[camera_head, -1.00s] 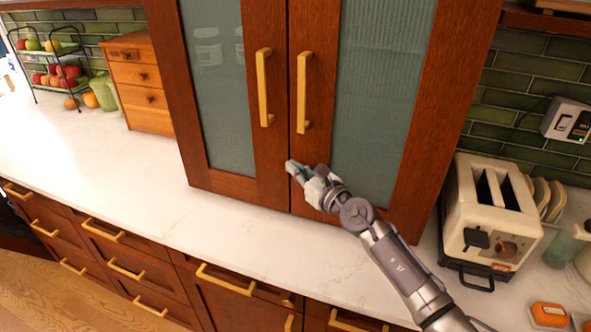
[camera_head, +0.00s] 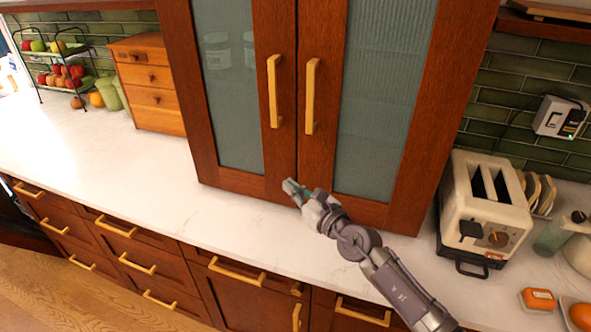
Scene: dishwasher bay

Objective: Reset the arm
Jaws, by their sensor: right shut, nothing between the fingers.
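My right gripper (camera_head: 290,187) is in the head view, in front of the lower edge of the wooden cabinet. It is shut and empty, with its fingertips pointing up and left. My right arm (camera_head: 385,280) reaches in from the lower right over the white counter. The fingertips are below the two gold door handles and appear apart from them. My left gripper is not in view.
The tall cabinet (camera_head: 281,150) has two shut glass doors. A cream toaster (camera_head: 488,205) stands on the counter (camera_head: 130,175) to the right. A small wooden drawer box (camera_head: 150,85) and a fruit rack (camera_head: 57,52) stand at the left. Shut drawers line the front.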

